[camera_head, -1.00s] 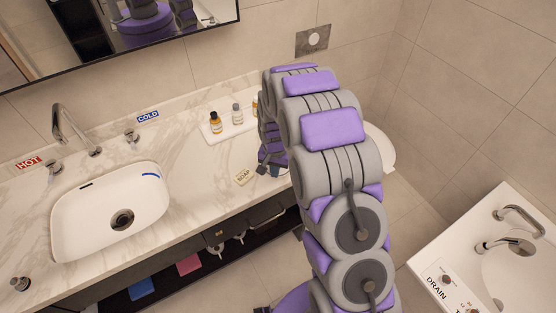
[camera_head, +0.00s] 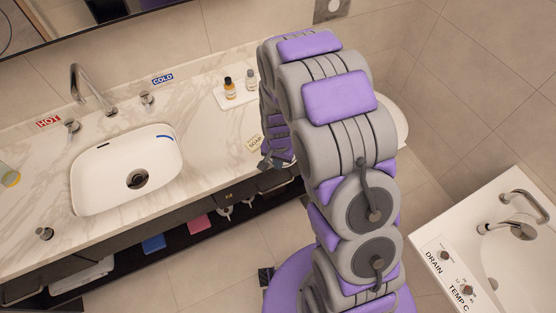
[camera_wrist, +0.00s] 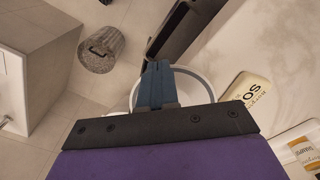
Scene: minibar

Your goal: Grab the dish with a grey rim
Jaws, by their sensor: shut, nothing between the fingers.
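My gripper (camera_wrist: 156,68) is shut and empty in the wrist view, its blue fingers pointing up the picture. In the head view my gripper (camera_head: 274,161) is small, partly hidden by my arm, close to the soap at the counter's front edge. A pale ring-shaped rim (camera_wrist: 205,80) shows behind the fingers in the wrist view. My gripper hides its middle, and I cannot tell whether it is a dish. No dish with a grey rim can be clearly made out in the head view. The soap bar (camera_wrist: 244,92) lies on the counter, right of the fingers.
The marble counter (camera_head: 215,150) holds a sink (camera_head: 100,180), a faucet and a white tray (camera_head: 232,99) with small bottles. A dark shelf runs below. A bin (camera_wrist: 101,50) stands on the floor. A tub (camera_head: 480,225) is at right.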

